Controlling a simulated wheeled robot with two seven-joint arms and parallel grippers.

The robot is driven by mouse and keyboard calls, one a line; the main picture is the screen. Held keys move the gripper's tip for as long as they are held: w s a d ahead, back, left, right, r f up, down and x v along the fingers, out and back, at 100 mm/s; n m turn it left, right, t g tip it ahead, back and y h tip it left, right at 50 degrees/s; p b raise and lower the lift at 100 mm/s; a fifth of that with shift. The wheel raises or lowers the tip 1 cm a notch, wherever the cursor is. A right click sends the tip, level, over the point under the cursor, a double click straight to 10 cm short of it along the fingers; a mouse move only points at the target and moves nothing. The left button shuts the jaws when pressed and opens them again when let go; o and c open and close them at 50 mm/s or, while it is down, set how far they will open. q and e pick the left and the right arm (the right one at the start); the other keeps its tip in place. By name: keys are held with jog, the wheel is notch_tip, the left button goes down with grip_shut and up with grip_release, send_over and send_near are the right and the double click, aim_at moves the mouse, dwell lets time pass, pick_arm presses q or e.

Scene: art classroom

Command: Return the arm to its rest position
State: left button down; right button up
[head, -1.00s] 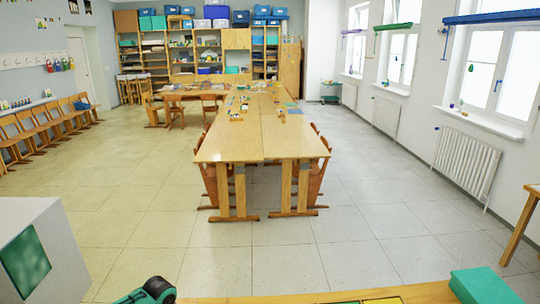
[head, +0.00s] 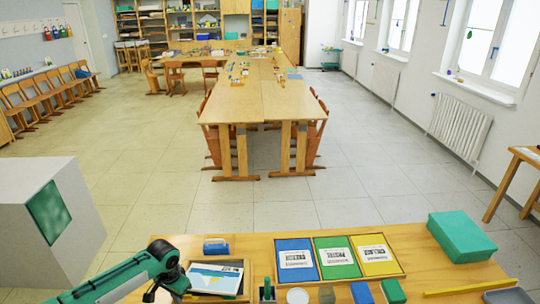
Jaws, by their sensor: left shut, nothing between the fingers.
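My left arm (head: 115,278) comes in from the lower left, green with black joints. It bends downward at a black joint over the left end of the near wooden table. My left gripper (head: 174,284) is below that joint, shut and empty, close to the tray (head: 247,282) with a picture card (head: 212,277). The arm covers part of that tray's left side. I cannot tell whether the fingers touch anything. My right gripper is not in view.
The near table (head: 395,233) holds a tray of blue, green and yellow cards (head: 338,257), a green box (head: 461,237), a yellow strip (head: 478,285) and several small blocks. A grey-white box (head: 82,215) stands at left. Floor beyond is clear up to a long table (head: 262,103).

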pick_arm(q)
jog(key=s+d+m+t+h, duration=0.1)
jog(key=s+d+m+h, duration=0.15)
jog(key=s+d, duration=1.45)
jog(key=s+a+r+n+t+y, duration=0.1)
jog(key=s+a+r+n, duration=0.25)
jog(key=s+a, duration=0.35)
jog(key=s+a+r+n+t+y, duration=0.1)
jog(key=s+a+r+n+t, duration=0.25)
jog(key=s, duration=0.65)
notch_tip(320, 180, down, 33)
jog(key=m+g+b, duration=0.1)
jog(key=g+b, duration=0.1)
jog(key=g, duration=0.1)
jog(key=s+a+f+b, duration=0.1)
jog(key=s+a+f, duration=0.1)
jog(key=s+f, duration=0.7)
jog(key=s+a+f+g+b, duration=0.1)
jog(key=s+a+f, duration=0.1)
jog(key=s+f, duration=0.8)
notch_tip(320, 180, down, 2)
jog(key=shift+f, duration=0.1)
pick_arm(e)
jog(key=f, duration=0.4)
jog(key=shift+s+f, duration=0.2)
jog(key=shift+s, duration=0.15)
pick_arm(q)
jog(key=shift+w+m+g+y, duration=0.15)
jog(key=shift+m+g+y, duration=0.1)
jog(key=shift+m, duration=0.1)
